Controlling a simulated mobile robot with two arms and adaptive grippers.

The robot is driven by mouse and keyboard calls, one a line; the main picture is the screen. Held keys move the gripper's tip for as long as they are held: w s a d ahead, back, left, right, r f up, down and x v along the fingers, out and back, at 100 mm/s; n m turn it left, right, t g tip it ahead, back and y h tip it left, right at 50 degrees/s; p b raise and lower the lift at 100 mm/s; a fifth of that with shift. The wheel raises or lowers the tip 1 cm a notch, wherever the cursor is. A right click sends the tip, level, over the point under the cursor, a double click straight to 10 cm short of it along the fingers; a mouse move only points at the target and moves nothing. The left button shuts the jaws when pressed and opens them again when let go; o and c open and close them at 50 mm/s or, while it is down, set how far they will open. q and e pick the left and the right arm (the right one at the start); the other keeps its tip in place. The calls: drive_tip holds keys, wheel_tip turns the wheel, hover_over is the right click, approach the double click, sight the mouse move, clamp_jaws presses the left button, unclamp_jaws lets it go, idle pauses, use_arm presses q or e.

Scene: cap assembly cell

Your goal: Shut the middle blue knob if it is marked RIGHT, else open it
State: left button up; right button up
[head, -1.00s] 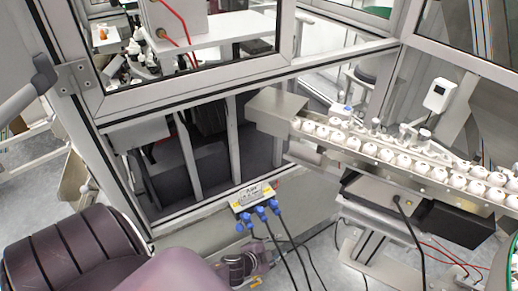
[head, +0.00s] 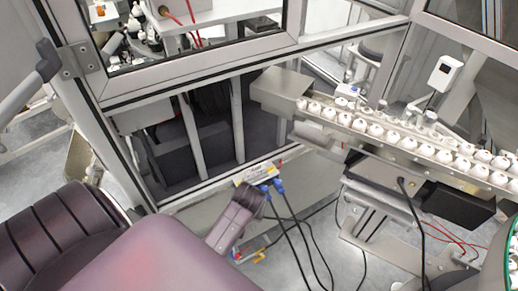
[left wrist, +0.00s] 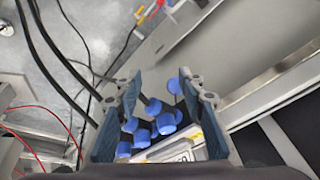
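A small white box (head: 243,180) with a yellow edge and blue knobs is fixed to the grey frame in the head view. The blue knob (head: 278,185) at its right end shows. The middle blue knob (head: 264,188) shows beside my left gripper (head: 248,200), which covers the box's left part. In the left wrist view, my left gripper (left wrist: 158,82) is open, its fingers on either side of several blue parts. The middle blue knob (left wrist: 142,138) lies between the fingers, beside the box's label (left wrist: 178,147). I cannot read the label. My right gripper is not in view.
Black cables (head: 295,235) hang from the knobs to the floor. A conveyor (head: 400,148) carrying white caps stands to the right, with a black box (head: 455,208) below it. Metal frame bars and glass stand behind the box.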

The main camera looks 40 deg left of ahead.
sight(265, 188)
use_arm(q)
drive_tip(key=w+a+r+n, duration=0.1)
drive_tip(key=w+r+n, duration=0.1)
drive_tip(key=r+n, duration=0.1)
drive_tip(key=w+a+r+n+g, duration=0.1)
drive_tip(key=a+r+n, duration=0.1)
drive_tip(key=r, duration=0.1)
drive_tip(key=w+a+r+n, duration=0.2)
drive_tip(key=r+n, duration=0.1)
drive_tip(key=shift+w+a+r+n+g+h, duration=0.2)
drive_tip(key=shift+w+r+n+g+h, duration=0.1)
drive_tip(key=shift+w+r+g, duration=0.1)
drive_tip(key=w+d+n, duration=0.1)
drive_tip(key=w+d+r+n+h, duration=0.1)
drive_tip(key=w, duration=0.1)
drive_tip(key=w+d+n, duration=0.1)
drive_tip(key=shift+w+d+r+g+h, duration=0.2)
drive_tip(key=shift+w+d+g+h, duration=0.15)
drive_tip(key=shift+g+h, duration=0.05)
drive_tip(key=shift+w+d+r+n, duration=0.1)
drive_tip(key=shift+w+d+n, duration=0.1)
drive_tip(key=shift+d+n, duration=0.1)
drive_tip(key=shift+d, duration=0.1)
drive_tip(key=shift+f+p, duration=0.35)
wheel_tip(265, 188, down, 7)
drive_tip(key=shift+p, duration=0.3)
